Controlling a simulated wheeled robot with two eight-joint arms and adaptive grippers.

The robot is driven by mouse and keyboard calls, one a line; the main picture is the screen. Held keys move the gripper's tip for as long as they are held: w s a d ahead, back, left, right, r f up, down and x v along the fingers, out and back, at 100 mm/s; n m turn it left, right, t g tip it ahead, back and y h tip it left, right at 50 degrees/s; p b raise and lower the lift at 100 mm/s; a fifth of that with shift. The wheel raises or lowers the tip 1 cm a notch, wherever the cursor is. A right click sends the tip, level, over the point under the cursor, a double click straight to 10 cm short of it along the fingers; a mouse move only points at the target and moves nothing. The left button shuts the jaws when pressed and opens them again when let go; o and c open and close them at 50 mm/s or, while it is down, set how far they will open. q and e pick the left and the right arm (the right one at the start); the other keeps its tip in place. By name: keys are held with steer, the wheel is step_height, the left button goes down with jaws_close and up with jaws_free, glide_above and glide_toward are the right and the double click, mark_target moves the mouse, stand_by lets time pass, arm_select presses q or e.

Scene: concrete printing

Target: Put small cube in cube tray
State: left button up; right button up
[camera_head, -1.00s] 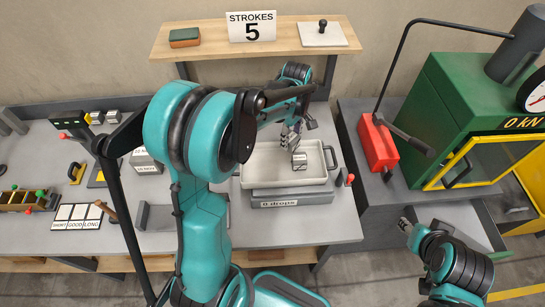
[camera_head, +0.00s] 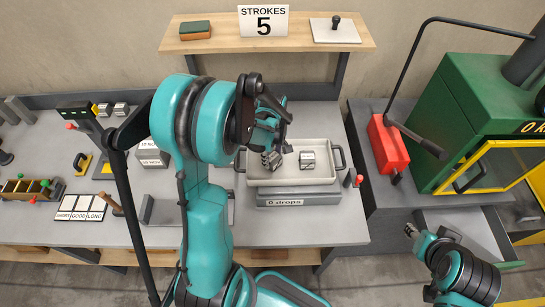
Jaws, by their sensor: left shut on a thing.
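The cream tray with black handles (camera_head: 262,178) stands on a grey block labelled "0 drops" (camera_head: 300,198). A small grey cube with a dark marking (camera_head: 307,159) sits in the tray, right of its middle. My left gripper (camera_head: 271,161) is over the left part of the tray, apart from that cube. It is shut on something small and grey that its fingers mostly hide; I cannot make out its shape. My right gripper (camera_head: 411,230) is low at the right, far from the tray; its fingers are too small to read.
Larger labelled blocks (camera_head: 150,154) are beside my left arm. A shelf (camera_head: 225,45) runs above the bench. A red box with a lever (camera_head: 384,145) and a green press (camera_head: 470,110) stand at the right.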

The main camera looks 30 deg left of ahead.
mark_target(273, 156)
arm_select(q)
steer(key=shift+f, duration=0.1)
steer(key=o, duration=1.4)
steer(key=shift+r, duration=0.2)
step_height(273, 156, up, 11)
steer(key=p, duration=0.2)
steer(key=s+d+r+m+t, duration=0.7)
steer(key=s+d+m, duration=0.4)
steer(key=m, duration=0.4)
